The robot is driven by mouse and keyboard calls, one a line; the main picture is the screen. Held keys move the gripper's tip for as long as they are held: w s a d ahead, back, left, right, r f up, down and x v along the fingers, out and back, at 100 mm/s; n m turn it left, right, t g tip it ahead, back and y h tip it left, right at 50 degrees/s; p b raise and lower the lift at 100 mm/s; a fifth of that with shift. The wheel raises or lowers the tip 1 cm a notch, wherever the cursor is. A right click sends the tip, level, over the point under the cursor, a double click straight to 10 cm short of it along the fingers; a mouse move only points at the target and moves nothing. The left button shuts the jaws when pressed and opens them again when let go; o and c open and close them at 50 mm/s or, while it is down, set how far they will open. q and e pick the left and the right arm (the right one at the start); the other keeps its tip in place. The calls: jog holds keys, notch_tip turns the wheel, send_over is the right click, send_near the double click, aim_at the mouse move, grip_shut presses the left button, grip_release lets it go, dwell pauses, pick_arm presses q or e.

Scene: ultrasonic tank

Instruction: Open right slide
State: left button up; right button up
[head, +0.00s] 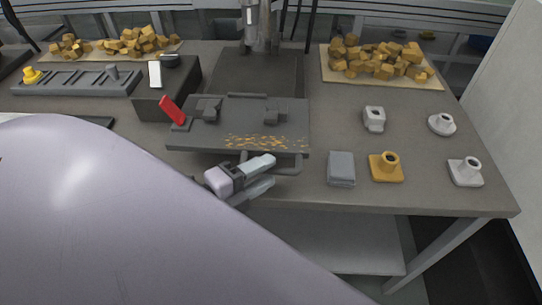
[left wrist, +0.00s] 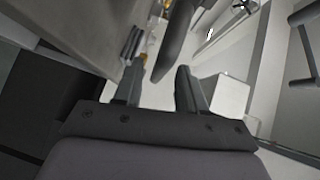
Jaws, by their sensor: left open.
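A dark grey fixture plate (head: 245,130) sits at the table's middle, with orange chips on its right half. A left dark block (head: 208,109) and a right dark block (head: 275,116) stand on it. I cannot tell for sure which part is the right slide. A grey bar handle (head: 292,168) runs along the plate's front edge. My left gripper (head: 267,171) is open at this handle, its fingers pointing right; contact is unclear. In the left wrist view its fingers (left wrist: 157,88) are apart, with a dark bar (left wrist: 177,42) beyond them. My right gripper is not in view.
A red lever (head: 172,110) rises at the plate's left. A grey block (head: 341,168), an orange flanged part (head: 386,168) and pale flanged parts (head: 466,172) stand right. A tray of brown chunks (head: 380,60) is at the back right. The table's front edge lies just below the gripper.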

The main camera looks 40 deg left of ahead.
pick_arm(q)
jog(key=shift+v, duration=2.05)
jog(key=shift+r, duration=0.1)
